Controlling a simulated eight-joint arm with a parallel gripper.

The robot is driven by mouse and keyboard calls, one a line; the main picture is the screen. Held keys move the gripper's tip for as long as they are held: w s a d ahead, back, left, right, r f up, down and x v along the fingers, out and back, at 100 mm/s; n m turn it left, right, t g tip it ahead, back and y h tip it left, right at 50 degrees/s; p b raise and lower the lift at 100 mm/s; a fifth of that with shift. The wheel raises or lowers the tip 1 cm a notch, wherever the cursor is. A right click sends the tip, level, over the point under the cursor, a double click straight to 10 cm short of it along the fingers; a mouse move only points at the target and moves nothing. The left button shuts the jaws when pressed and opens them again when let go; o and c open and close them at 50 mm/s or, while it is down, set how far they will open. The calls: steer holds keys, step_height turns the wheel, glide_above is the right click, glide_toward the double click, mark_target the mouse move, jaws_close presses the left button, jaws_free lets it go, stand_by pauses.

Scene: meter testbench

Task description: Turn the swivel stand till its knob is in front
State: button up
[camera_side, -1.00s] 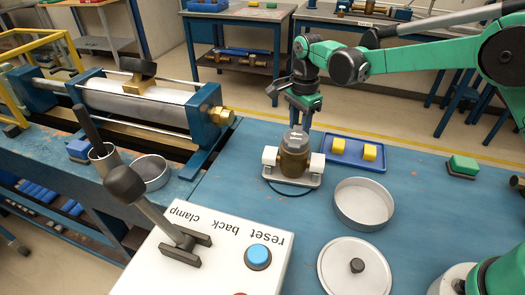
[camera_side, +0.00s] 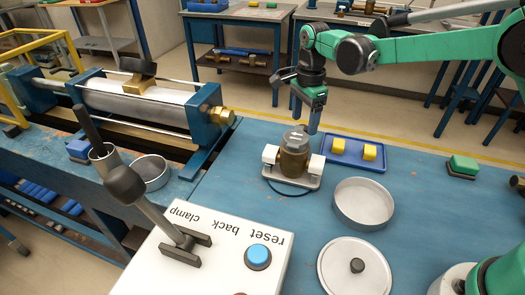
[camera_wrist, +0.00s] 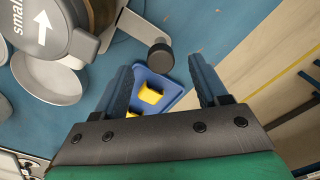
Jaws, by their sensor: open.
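The swivel stand is a grey base plate (camera_side: 296,181) on the blue bench in the side view. It carries a brass meter body (camera_side: 292,163) with a clear top and white end blocks. In the wrist view, the meter's grey top (camera_wrist: 40,25) shows an arrow and the word "small" at the upper left. A black knob (camera_wrist: 160,56) sticks out on a short arm beside it. I cannot make out the knob in the side view. My gripper (camera_side: 296,117) is open and empty, above and behind the meter. In the wrist view, the knob appears between its fingertips (camera_wrist: 160,70).
A blue tray (camera_side: 373,166) with two yellow blocks lies close behind and right of the stand. A round grey dish (camera_side: 363,204) and a lid (camera_side: 353,270) lie in front right. A lever box (camera_side: 215,260) stands in front left. A green block (camera_side: 463,165) is at right.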

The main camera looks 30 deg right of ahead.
steer(key=shift+r, duration=1.9)
steer(key=shift+s+r, duration=0.1)
steer(key=s+d+r+n+t, duration=0.2)
steer(key=s+n+t, duration=0.5)
steer(key=s+n, duration=0.9)
steer(key=shift+s+d+r+n, duration=0.2)
steer(key=shift+d+n, duration=0.2)
steer(key=shift+n, duration=0.7)
